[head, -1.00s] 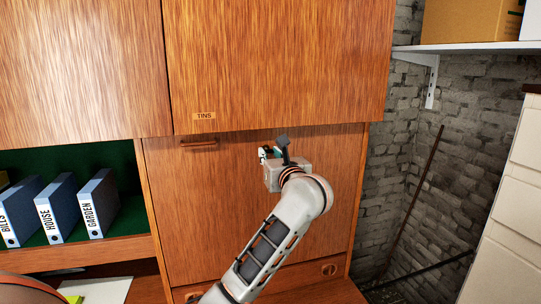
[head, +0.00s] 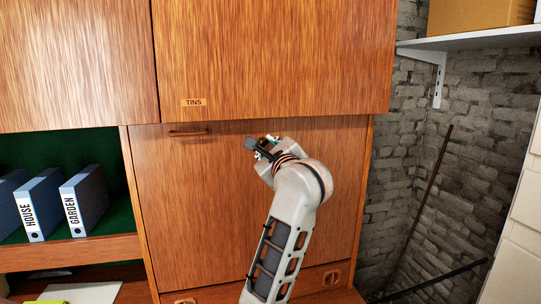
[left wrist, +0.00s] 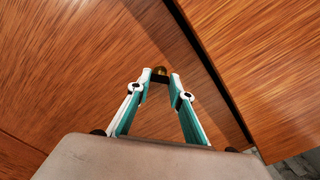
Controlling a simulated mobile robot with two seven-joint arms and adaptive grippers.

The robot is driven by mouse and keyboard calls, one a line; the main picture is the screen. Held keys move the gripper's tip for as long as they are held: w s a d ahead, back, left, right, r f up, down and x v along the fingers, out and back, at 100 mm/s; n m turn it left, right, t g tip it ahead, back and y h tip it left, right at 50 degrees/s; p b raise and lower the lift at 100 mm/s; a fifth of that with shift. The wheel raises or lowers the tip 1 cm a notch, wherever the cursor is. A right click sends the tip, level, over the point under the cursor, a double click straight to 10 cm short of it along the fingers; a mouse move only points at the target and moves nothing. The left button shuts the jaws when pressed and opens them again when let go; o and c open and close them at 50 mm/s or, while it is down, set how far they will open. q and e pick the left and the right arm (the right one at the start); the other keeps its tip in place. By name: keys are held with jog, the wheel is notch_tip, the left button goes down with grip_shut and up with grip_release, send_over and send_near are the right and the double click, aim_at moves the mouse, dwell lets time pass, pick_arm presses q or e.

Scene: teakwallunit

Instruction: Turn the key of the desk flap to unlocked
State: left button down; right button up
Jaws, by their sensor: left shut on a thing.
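The desk flap (head: 205,215) is the closed upright wooden panel below the overhanging upper cabinet. It also fills much of the left wrist view (left wrist: 60,60). My left gripper (head: 268,143) is at the flap's upper part, right of its wooden handle (head: 188,132). In the left wrist view, the fingertips of my left gripper (left wrist: 161,77) are shut on the small brass key (left wrist: 160,71) at the flap. Most of the key is hidden by the fingertips, so its exact angle cannot be told. In the head view the gripper and wrist cover the key. My right gripper is out of view.
The upper cabinet door with a TINS label (head: 194,102) overhangs just above my left gripper; it shows at the right in the left wrist view. Blue binders (head: 85,200) stand on a shelf at the left. A brick wall (head: 410,180) lies to the right.

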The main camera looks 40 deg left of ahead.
pick_arm(q)
jog(key=shift+w+f+n+b, duration=0.15)
jog(key=shift+f+n+b, duration=0.4)
jog(key=shift+n, duration=0.35)
jog(key=shift+r+n+b, duration=0.1)
jog(key=shift+n+b, duration=0.25)
jog(key=shift+n, duration=0.15)
jog(key=shift+n+b, duration=0.55)
jog(key=shift+n, duration=0.35)
jog(key=n+b, duration=0.1)
jog(key=n, duration=0.1)
jog(key=shift+r+n, duration=0.1)
jog(key=shift+n, duration=0.2)
jog(key=shift+n+b, duration=0.6)
jog(key=shift+r+n, duration=0.15)
jog(key=shift+n, duration=0.35)
jog(key=shift+r+n+b, duration=0.15)
jog(key=shift+n+b, duration=0.25)
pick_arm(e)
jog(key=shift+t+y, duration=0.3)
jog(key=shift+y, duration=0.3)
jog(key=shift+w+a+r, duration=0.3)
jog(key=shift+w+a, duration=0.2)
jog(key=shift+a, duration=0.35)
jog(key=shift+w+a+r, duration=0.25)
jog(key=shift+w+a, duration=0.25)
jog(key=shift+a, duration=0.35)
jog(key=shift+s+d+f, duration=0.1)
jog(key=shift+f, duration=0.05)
